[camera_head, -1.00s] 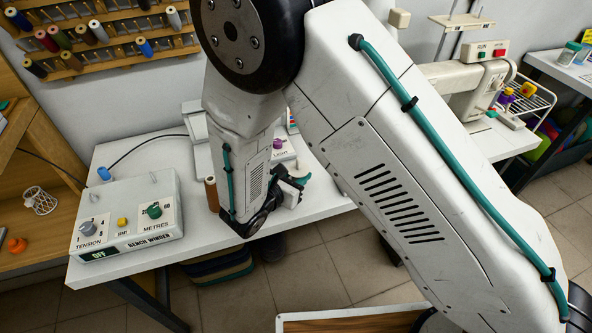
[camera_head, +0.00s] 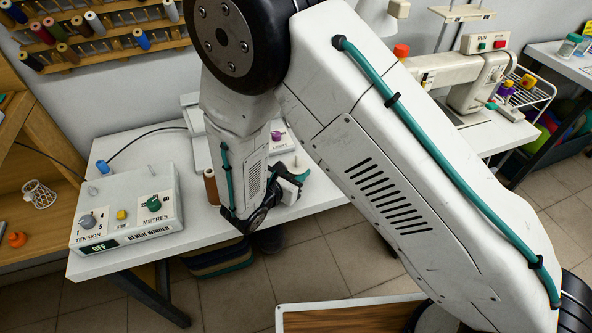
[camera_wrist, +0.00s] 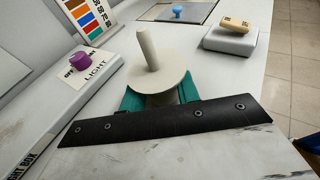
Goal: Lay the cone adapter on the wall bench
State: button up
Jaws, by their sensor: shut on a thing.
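A cream piece with a round flange and a straight peg (camera_wrist: 158,75) stands between my teal fingers in the wrist view; it looks like the cone adapter. My gripper (camera_wrist: 160,98) is shut on its lower part, which the flange and the dark gripper plate hide. In the head view my gripper (camera_head: 290,183) is over the right part of the white bench (camera_head: 130,155) by the wall. The peg tip shows faintly above it. I cannot tell whether the piece touches the bench top.
A light box with a purple knob (camera_wrist: 80,57) stands close left of the held piece. A pale block (camera_wrist: 230,38) and a blue knob-like thing (camera_wrist: 178,10) are beyond. The bench winder (camera_head: 127,205) and a brown spool (camera_head: 211,187) stand left of my gripper.

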jog(key=shift+f, duration=0.1)
jog(key=o, duration=1.7)
jog(key=shift+s+a+r, duration=0.75)
jog(key=shift+s+r, duration=0.1)
jog(key=shift+s, duration=0.1)
jog(key=shift+s+a+r, duration=0.75)
jog(key=shift+s+r, duration=0.05)
jog(key=shift+s, duration=0.1)
